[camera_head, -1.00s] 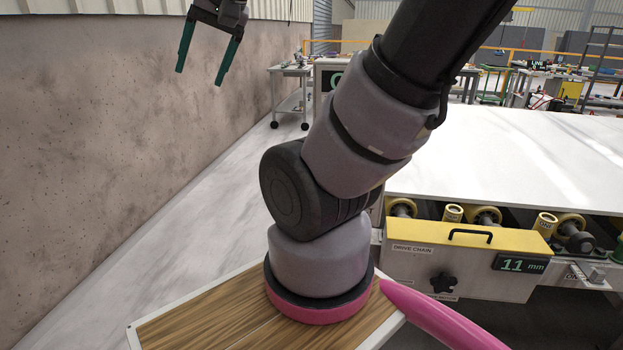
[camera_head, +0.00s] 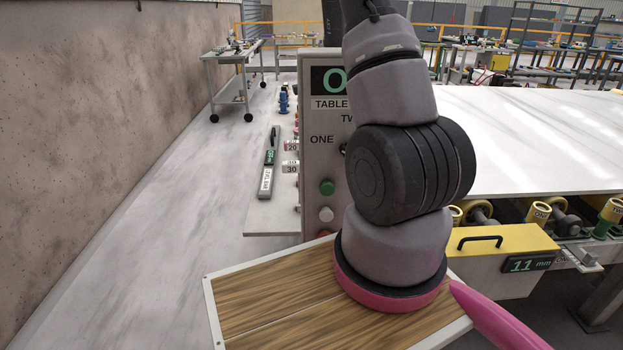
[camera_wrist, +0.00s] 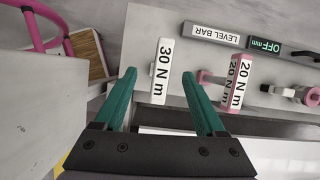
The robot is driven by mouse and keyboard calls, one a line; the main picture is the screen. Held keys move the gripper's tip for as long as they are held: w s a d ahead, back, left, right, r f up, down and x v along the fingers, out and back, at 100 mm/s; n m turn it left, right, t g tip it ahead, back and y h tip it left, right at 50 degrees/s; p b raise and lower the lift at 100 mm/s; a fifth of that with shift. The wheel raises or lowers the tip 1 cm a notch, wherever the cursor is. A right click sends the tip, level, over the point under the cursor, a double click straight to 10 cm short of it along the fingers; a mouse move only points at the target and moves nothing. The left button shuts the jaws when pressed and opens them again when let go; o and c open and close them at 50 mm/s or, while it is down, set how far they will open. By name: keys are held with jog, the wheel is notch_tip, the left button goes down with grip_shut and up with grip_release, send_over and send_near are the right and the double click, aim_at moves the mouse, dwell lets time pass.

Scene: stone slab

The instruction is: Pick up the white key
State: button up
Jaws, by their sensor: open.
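The white key (camera_wrist: 161,84), labelled "30 N m", lies on a light grey shelf in the wrist view. In the head view the white key (camera_head: 290,169) shows small, on the shelf beside the control panel. My gripper (camera_wrist: 159,74) is open, with its two green fingers apart. In the wrist view the white key appears between the fingertips, with nothing gripped. I cannot tell the height of the fingers above it. My gripper is out of sight in the head view.
A pink key (camera_wrist: 238,82), labelled "20 N m", lies right of the white one. A dark level bar (camera_wrist: 213,34) lies behind them. The grey control panel (camera_head: 323,185) stands beside the shelf (camera_head: 268,219). A large white table (camera_head: 540,130) is at right.

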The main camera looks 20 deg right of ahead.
aim_at(298, 173)
jog(key=f, duration=0.1)
jog(key=d+f, duration=0.1)
jog(key=f, duration=0.1)
jog(key=shift+d+m, duration=0.25)
jog(key=shift+m, duration=0.15)
jog(key=x, duration=0.5)
jog(key=shift+d, duration=0.15)
jog(key=x, duration=0.5)
jog(key=shift+w+f, duration=0.1)
jog(key=shift+f, duration=0.3)
grip_shut()
